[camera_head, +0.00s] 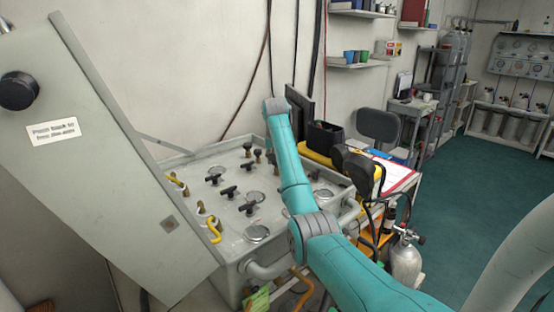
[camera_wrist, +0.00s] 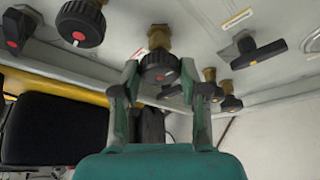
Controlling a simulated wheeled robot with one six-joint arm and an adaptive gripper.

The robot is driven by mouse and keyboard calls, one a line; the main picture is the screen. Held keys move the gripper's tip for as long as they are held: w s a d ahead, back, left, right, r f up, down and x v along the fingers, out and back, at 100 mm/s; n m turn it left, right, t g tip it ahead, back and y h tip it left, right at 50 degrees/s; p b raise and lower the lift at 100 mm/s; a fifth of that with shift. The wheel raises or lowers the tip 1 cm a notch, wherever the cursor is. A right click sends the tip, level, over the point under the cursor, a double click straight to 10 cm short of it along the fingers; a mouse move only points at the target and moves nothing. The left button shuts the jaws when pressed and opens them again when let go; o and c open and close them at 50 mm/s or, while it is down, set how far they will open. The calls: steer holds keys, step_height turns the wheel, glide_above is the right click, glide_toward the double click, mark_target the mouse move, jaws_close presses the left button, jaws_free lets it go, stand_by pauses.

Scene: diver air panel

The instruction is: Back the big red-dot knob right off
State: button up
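In the wrist view, a round black knob with a red dot (camera_wrist: 160,67) hangs on a brass stem between the two fingers of my gripper (camera_wrist: 160,76). One finger is on each side, close to the knob's rim; I cannot tell whether they touch it. A second, large black knob with a red dot (camera_wrist: 81,22) is to the upper left, and a third red-dot knob (camera_wrist: 16,28) is at the left edge. In the head view, the grey panel (camera_head: 215,170) carries several black handles. My arm hides my gripper and the knob there.
A black T-handle (camera_wrist: 258,50) and small brass-stemmed knobs (camera_wrist: 230,98) are just right of my gripper. In the head view, yellow handles (camera_head: 213,230) line the panel's left side. A large tilted grey panel (camera_head: 75,170) stands at left. The teal floor (camera_head: 480,200) at right is largely clear.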

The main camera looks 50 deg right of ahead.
steer(key=shift+c, duration=0.4)
steer(key=shift+n, duration=0.4)
steer(key=shift+s+d+n+t+y, duration=0.1)
steer(key=shift+n+t+y, duration=0.2)
steer(key=shift+n, duration=0.6)
steer(key=n+t+y, duration=0.1)
steer(key=n, duration=0.3)
steer(key=shift+d+n, duration=0.1)
steer(key=shift+n, duration=0.2)
steer(key=n+y, duration=0.1)
steer(key=n, duration=0.2)
steer(key=n+y, duration=0.2)
steer(key=n, duration=0.1)
steer(key=shift+s+d+n, duration=0.1)
steer(key=shift+d+n, duration=0.1)
steer(key=shift+n, duration=0.1)
